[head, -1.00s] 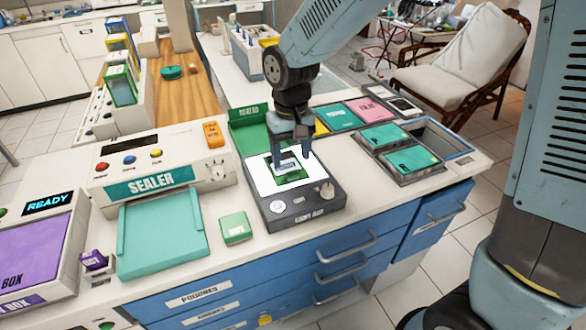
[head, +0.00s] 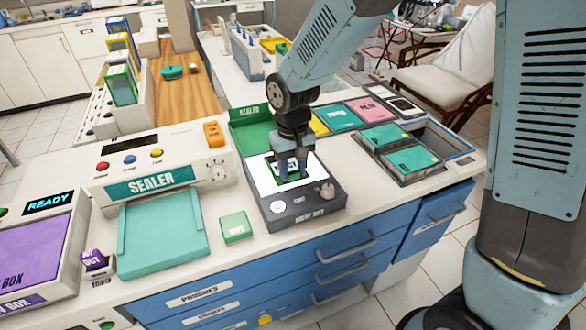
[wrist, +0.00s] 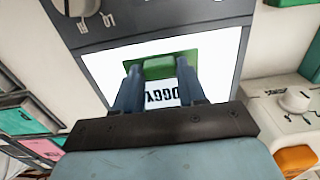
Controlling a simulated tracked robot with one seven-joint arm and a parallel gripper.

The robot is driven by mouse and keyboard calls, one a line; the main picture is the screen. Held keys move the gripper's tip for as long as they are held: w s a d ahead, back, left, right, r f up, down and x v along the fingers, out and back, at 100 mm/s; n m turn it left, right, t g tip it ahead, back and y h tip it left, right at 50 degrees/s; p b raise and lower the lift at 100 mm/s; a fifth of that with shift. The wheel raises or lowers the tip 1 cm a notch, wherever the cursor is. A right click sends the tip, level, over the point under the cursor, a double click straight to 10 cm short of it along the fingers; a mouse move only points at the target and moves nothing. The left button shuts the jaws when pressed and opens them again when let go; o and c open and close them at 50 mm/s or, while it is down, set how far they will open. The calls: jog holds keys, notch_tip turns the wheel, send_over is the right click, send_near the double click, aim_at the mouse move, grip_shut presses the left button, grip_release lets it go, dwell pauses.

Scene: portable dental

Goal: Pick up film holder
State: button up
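The film holder (wrist: 160,66) is a green, flat piece with a raised green block and a white label with dark letters. It is over the bright white panel of the light box (head: 305,213). In the head view, my gripper (head: 291,170) points straight down at the panel and hides most of the holder. In the wrist view, the two fingers of my gripper (wrist: 159,72) stand close against both sides of the raised block and appear shut on it. I cannot tell whether the holder touches the panel.
The sealer (head: 152,180) with its teal tray stands to the left. A small green box (head: 236,228) is on the counter between them. A green tray (head: 250,128) lies behind the light box. Dark trays with teal packets (head: 413,158) are at the right.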

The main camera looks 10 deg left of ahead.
grip_shut()
